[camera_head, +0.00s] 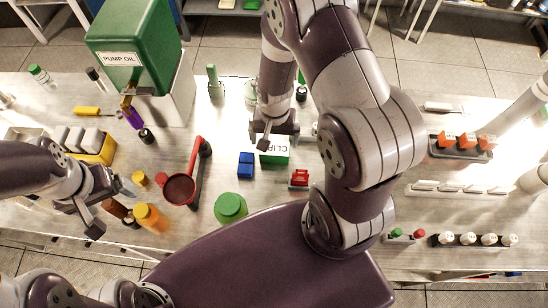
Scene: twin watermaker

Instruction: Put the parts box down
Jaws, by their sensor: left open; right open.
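A small green box with a white label (274,150), its lettering starting "CLIP", is on the table in the middle of the head view. It is the likeliest parts box, though no label names it so. My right gripper (279,137) points down at its far side and is open. The gripper and wrist partly hide the box, and I cannot tell whether they touch it. My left gripper (112,207) is open at the left, beside an orange bottle (151,218), far from the box.
Blue blocks (246,165) and a red item (299,178) lie near the box. A green round container (230,207) and a red funnel-like piece (180,188) stand nearer. A green pump oil tank (134,45) is at back left, with a yellow bin (105,151) nearer. Racks (460,188) line the right.

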